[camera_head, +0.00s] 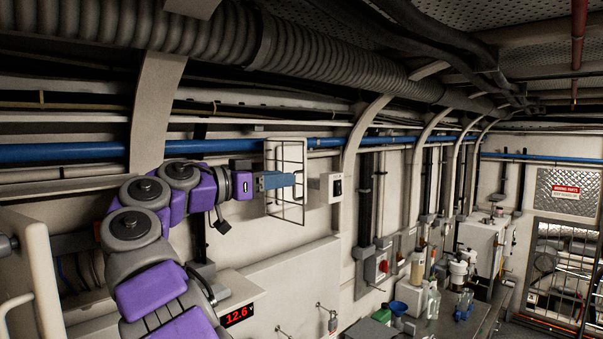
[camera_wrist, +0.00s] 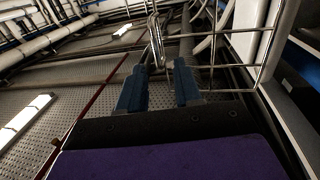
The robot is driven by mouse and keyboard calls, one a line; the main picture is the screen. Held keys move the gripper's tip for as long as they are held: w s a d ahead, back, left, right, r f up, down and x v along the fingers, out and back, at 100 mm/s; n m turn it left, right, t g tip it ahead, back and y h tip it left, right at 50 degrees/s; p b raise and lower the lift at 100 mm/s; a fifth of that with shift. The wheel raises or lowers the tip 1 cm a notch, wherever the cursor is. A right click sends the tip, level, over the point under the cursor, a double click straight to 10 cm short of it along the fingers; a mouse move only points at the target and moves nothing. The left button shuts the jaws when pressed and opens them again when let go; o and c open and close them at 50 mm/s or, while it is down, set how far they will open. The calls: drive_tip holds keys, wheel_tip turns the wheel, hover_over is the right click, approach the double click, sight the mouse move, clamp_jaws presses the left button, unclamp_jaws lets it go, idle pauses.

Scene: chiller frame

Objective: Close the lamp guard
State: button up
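A white switch box (camera_head: 332,188) sits on the wall just right of the guard. A blue pipe (camera_head: 75,152) runs along the wall behind my arm. A red digital display (camera_head: 237,315) is below. A bench with bottles (camera_head: 433,302) stands farther right.

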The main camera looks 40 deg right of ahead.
drive_tip(key=shift+d, duration=3.2)
drive_tip(key=c, duration=0.6)
drive_tip(key=shift+a, duration=0.2)
clamp_jaws()
